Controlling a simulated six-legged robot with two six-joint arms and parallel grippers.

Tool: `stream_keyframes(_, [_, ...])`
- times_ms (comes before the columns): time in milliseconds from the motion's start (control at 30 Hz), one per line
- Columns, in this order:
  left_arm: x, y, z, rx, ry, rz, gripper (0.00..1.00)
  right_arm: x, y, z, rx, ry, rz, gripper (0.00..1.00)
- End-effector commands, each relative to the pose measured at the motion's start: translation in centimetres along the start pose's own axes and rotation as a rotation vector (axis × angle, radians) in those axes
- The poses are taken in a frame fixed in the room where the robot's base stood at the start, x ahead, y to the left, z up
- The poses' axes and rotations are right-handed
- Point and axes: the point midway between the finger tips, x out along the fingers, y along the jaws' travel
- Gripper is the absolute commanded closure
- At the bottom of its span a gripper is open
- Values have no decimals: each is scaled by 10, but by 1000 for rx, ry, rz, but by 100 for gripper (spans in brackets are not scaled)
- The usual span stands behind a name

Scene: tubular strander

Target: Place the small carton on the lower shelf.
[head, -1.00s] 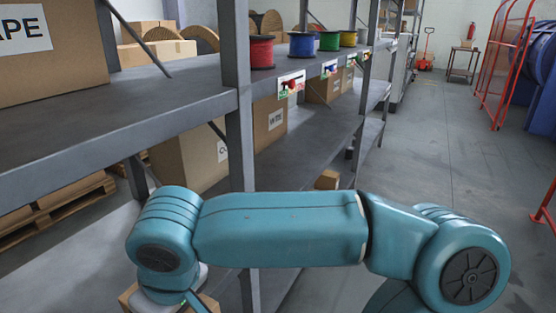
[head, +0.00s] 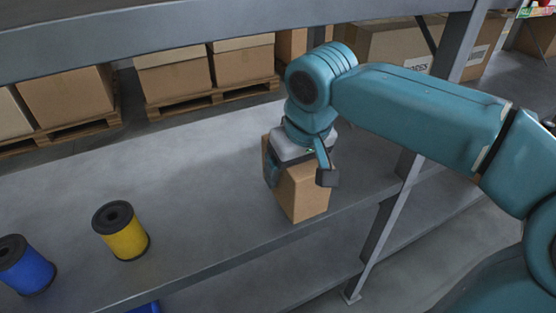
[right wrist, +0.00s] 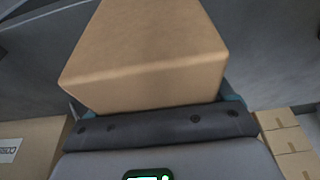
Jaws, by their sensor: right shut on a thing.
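The small carton (head: 303,196) is a plain brown box, upright near the front edge of a grey shelf (head: 200,180) that lies below a higher shelf (head: 150,30). My right gripper (head: 299,176) reaches in from above and is shut on the carton, with a finger on either side of its upper part. I cannot tell whether the carton's bottom touches the shelf. In the right wrist view the carton (right wrist: 150,55) fills the space beyond the gripper's palm. My left gripper is not in view.
A yellow spool (head: 122,232) and a blue spool (head: 24,264) stand on the same shelf, left of the carton. A shelf post (head: 385,225) is close on its right. Large cartons on pallets (head: 215,92) stand behind. Bare shelf lies between the yellow spool and the carton.

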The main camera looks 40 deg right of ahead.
Motion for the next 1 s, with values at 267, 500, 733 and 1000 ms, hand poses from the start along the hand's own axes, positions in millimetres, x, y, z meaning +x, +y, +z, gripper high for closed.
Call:
stream_keyframes(267, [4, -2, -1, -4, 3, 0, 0, 18, -1, -63, 1, 0, -1, 76])
stream_keyframes(500, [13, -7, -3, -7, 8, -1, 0, 33, -1, -68, -1, 1, -1, 76])
stream_keyframes(733, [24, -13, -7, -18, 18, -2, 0, 55, -1, -61, 0, 2, -1, 76])
stream_keyframes(1000, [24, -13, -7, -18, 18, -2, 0, 56, -1, -61, 0, 1, -1, 76])
